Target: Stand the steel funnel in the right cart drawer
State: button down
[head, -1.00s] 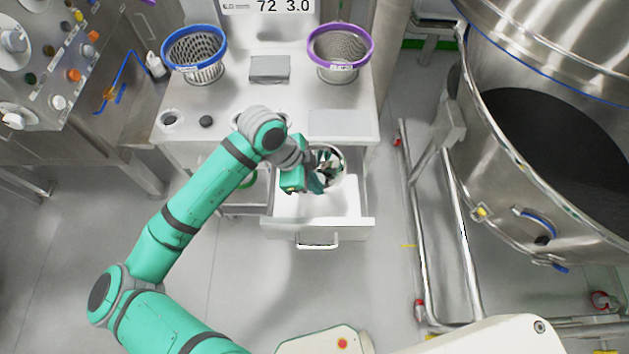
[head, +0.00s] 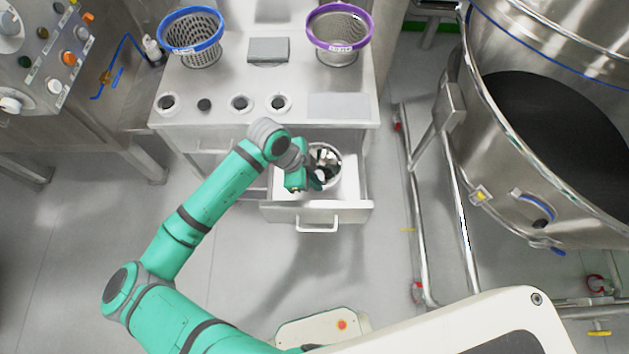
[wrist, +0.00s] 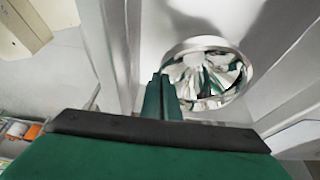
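The steel funnel (head: 326,158) is shiny, with its wide mouth facing up, inside the outline of the open right cart drawer (head: 346,212). In the wrist view the funnel (wrist: 226,62) shows its round rim and mirror-like inside. My gripper (head: 318,181) is at the funnel's near-left rim. In the wrist view its fingers (wrist: 162,92) are close together over the rim and appear shut on it. The funnel's spout and underside are hidden, so I cannot tell whether it touches the drawer floor.
The cart top (head: 225,88) holds a blue-rimmed sieve (head: 192,40), a purple-rimmed sieve (head: 338,40), a grey block (head: 268,50) and several small round items. A large steel vessel (head: 490,130) and its frame stand right. Floor in front of the drawer is clear.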

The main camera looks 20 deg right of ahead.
jog(key=shift+f, duration=0.2)
jog(key=c, duration=2)
grip_release()
jog(key=shift+c, duration=0.2)
jog(key=shift+w+a+r, duration=0.1)
